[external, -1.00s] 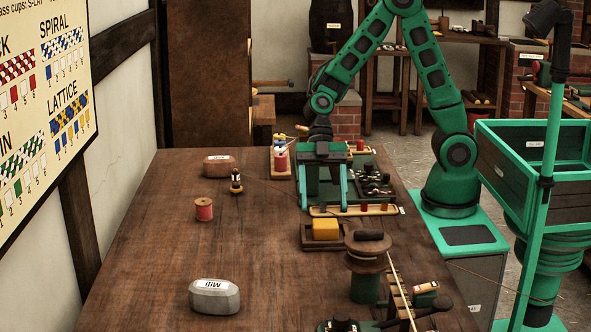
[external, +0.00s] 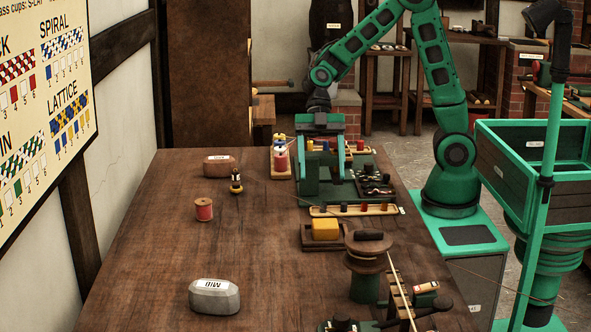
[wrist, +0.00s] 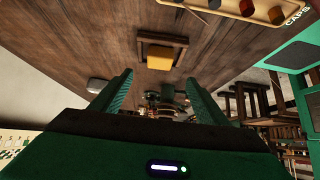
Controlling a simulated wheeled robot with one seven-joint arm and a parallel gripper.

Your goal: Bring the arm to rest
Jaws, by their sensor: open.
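My gripper (external: 321,162) is above the far end of the wooden workbench, over the green rack area. Its two fingers point down and stand apart with nothing seen between them. In the wrist view my gripper (wrist: 157,88) also shows two separated green fingers, with the bench beyond. My arm reaches in from the right, its base beside the bench.
A yellow block (external: 325,229) sits in a wooden tray. A red spool (external: 204,210), a black-and-yellow piece (external: 236,182), a brown block (external: 219,165) and a grey weight (external: 214,297) stand on the left. A spool post (external: 365,265) stands nearer.

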